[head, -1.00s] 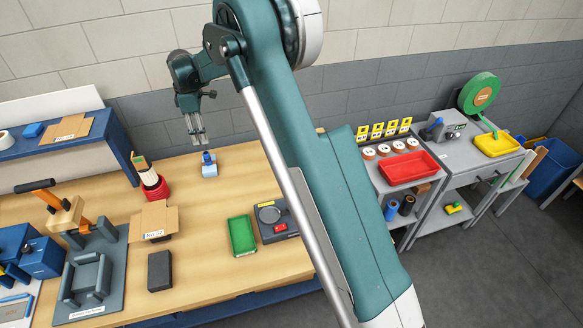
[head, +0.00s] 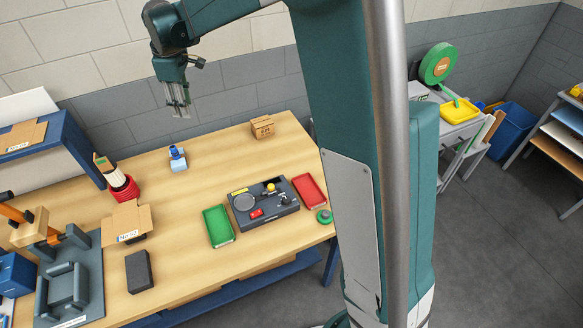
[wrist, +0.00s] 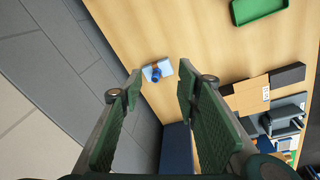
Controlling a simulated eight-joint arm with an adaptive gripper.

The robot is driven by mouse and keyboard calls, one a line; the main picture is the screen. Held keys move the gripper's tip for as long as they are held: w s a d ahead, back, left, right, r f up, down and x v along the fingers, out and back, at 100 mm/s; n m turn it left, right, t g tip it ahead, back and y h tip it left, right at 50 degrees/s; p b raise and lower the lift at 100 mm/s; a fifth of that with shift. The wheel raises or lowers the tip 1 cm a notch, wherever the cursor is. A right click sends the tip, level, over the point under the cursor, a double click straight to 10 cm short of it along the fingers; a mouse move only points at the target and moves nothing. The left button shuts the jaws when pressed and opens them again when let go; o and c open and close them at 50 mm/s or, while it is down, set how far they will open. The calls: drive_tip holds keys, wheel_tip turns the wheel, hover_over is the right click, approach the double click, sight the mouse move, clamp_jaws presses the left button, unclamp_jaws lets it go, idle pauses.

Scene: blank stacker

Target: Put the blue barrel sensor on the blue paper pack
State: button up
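The blue barrel sensor (head: 175,152) rests on top of the light-blue paper pack (head: 180,166) near the back edge of the wooden table. In the wrist view the sensor (wrist: 156,75) shows as a dark blue cylinder with an orange-brown part, over the pale pack (wrist: 166,67). My gripper (head: 180,112) hangs above and behind the pack, clear of it. In the wrist view its two fingers (wrist: 160,82) are wide apart with nothing held between them. The sensor's exact contact with the pack is too small to see.
A green tray (head: 218,226), grey device (head: 262,207) and red tray (head: 310,191) lie to the right. A small carton (head: 262,127) sits at the back right. Bare table surrounds the pack.

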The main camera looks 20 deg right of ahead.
drive_tip(key=s+d+r+m+t, duration=0.1)
drive_tip(key=s+d+r+m, duration=0.35)
drive_tip(key=s, duration=0.65)
drive_tip(key=s+d+r+m+t, duration=0.2)
drive_tip(key=s+d+r, duration=0.3)
drive_tip(key=s+d, duration=0.4)
drive_tip(key=s+d+f+m, duration=0.2)
drive_tip(key=s, duration=0.5)
drive_tip(key=s+d+f+m+t, duration=0.1)
drive_tip(key=s+f+m, duration=0.1)
drive_tip(key=s, duration=0.6)
drive_tip(key=s+d+f+m+t, duration=0.1)
drive_tip(key=s+d+f+m, duration=0.1)
drive_tip(key=s, duration=0.6)
drive_tip(key=shift+d+f, duration=0.35)
drive_tip(key=shift+f, duration=0.05)
